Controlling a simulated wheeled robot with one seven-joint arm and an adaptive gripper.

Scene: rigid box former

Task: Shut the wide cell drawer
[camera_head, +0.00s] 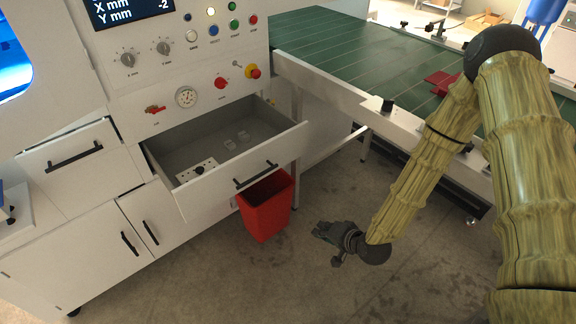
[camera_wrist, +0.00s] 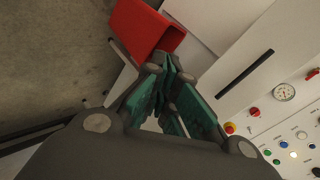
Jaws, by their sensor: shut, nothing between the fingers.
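The wide cell drawer (camera_head: 254,170) stands pulled out of the white machine under the control panel in the head view. Its white front carries a black bar handle (camera_head: 256,175). Inside lie a white block with dark holes (camera_head: 196,170) and small clear pieces (camera_head: 236,139). In the wrist view its white front (camera_wrist: 236,62) and handle (camera_wrist: 244,68) show at the upper right. My gripper (camera_head: 320,229) is shut and empty, to the right of the drawer front and apart from it. The shut fingers (camera_wrist: 170,62) also show in the wrist view.
A red bin (camera_head: 265,207) stands on the floor below the drawer front, left of my gripper. A smaller drawer (camera_head: 72,160) at the left also stands slightly out. A green conveyor (camera_head: 340,50) with a white rail is at the back right. The floor around my gripper is clear.

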